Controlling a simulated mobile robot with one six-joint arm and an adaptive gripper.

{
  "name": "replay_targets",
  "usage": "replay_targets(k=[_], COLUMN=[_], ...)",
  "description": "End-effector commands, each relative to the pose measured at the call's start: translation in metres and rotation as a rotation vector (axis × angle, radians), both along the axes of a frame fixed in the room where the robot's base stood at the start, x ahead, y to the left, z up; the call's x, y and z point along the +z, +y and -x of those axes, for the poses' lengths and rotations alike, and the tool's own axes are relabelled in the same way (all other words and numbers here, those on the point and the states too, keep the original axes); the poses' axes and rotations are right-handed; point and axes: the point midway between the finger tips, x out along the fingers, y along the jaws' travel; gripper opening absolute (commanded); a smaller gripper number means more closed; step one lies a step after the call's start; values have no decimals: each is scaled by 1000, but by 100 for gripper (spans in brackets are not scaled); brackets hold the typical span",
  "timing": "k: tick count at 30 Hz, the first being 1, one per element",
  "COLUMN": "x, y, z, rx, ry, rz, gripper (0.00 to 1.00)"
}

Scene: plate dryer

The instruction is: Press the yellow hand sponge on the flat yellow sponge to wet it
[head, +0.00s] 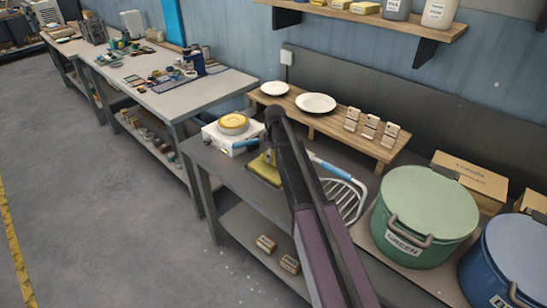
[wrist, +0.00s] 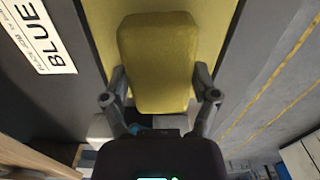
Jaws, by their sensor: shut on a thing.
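My gripper (wrist: 160,84) is shut on the yellow hand sponge (wrist: 158,62), a rounded block with one finger on each side. In the wrist view, a wider flat yellow sponge (wrist: 215,35) lies behind the hand sponge and shows on both sides of it. I cannot tell whether the two touch. In the head view, yellow sponge (head: 263,172) shows on the dark bench just left of my arm. My arm hides the gripper and part of the sponge area there.
A white box with a round yellow top (head: 233,123) stands left of the sponge. A blue-handled rack (head: 345,190) is to the right, then a green bin (head: 425,215) and a blue bin (head: 508,262). Plates (head: 315,103) sit on a low wooden shelf behind. A BLUE label (wrist: 38,35) lies left in the wrist view.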

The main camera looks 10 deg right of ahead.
Motion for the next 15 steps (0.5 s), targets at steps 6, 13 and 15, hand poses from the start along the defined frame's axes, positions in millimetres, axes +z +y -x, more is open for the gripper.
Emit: replay_targets(k=[6,13,15], x=[20,36,41], y=[0,0,0], z=[0,0,0], rx=[0,0,0], ry=[-1,-1,-1], rz=[-1,0,0], gripper=[45,45,45])
